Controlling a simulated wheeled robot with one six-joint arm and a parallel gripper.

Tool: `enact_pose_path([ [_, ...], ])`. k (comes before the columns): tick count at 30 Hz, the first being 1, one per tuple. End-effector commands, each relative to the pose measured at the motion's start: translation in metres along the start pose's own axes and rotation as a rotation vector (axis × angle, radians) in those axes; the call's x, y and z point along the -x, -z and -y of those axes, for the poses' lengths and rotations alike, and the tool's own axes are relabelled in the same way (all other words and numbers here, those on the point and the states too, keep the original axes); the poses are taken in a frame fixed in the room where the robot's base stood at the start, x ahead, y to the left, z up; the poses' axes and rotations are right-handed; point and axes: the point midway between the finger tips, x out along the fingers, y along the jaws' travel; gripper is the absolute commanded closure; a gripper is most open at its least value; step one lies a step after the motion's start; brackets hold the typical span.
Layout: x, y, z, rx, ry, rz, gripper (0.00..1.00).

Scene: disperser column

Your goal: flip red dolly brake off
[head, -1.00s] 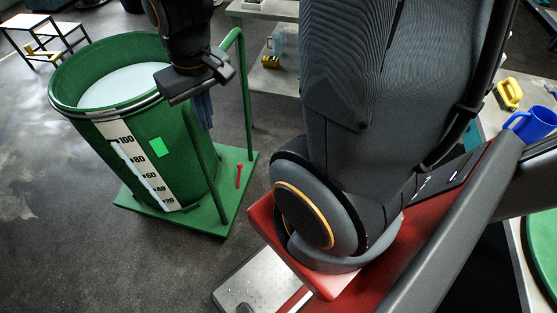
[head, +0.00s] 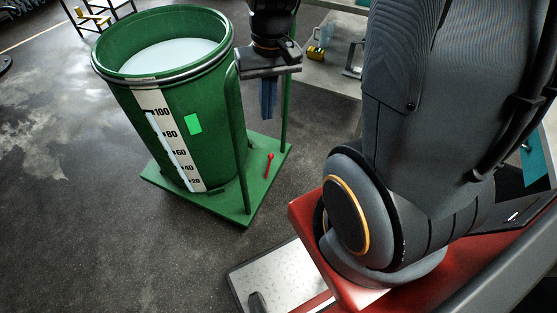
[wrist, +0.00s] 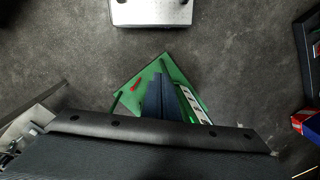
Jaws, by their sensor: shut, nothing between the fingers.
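The red dolly brake (head: 269,164) is a small red lever on the green dolly (head: 262,187), near its right corner and outside the handle posts. It also shows in the wrist view (wrist: 136,86), left of my fingers. My gripper (head: 269,112) points down above the dolly, between the handle posts and right of the drum. Its blue-grey fingers are shut and empty. In the wrist view my gripper (wrist: 160,82) overlaps the dolly, and the fingers hide part of it. The gripper is apart from the brake, higher up.
A green drum (head: 180,110) with a white scale and pale contents stands on the dolly. The green handle post (head: 238,140) rises close to my gripper. A metal plate (head: 268,275) lies in front. A table (head: 335,65) stands behind.

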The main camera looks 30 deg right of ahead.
Motion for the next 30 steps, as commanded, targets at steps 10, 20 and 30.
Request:
enact_pose_path([
  [10, -0.138, 0.060, -0.030, -0.218, 0.201, 0.209, 1.00],
  [20, -0.255, 0.123, -0.059, -0.398, 0.475, 0.323, 1.00],
  [30, -0.375, 0.193, -0.102, -0.559, 0.813, 0.328, 1.00],
])
